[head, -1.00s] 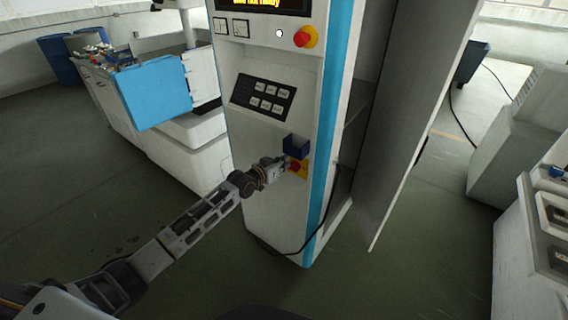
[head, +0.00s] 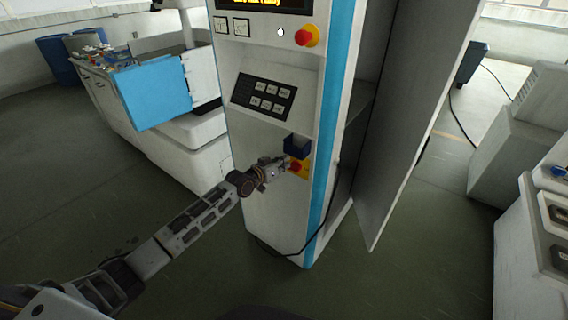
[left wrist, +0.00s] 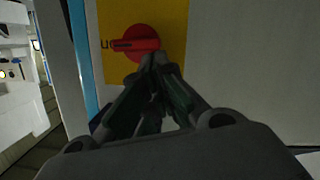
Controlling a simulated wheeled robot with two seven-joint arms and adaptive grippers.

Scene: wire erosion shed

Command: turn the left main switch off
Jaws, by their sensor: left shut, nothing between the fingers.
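The left main switch is a red rotary knob (left wrist: 132,44) on a yellow plate (left wrist: 171,22), set low on the front of the white and blue cabinet. In the left wrist view its raised grip lies about horizontal, and part of the dark lettering beside it shows. In the head view the yellow plate (head: 304,171) is partly hidden behind my left gripper (head: 283,165). My left gripper is shut and empty, its fingertips (left wrist: 158,62) at the lower right edge of the knob. I cannot tell whether they touch it. My right gripper is not in view.
A dark blue box (head: 297,146) sits on the cabinet just above the switch. A red emergency button (head: 305,37) and a black keypad (head: 263,97) are higher up. An open grey door (head: 412,120) stands to the right. A black cable hangs by the cabinet's base.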

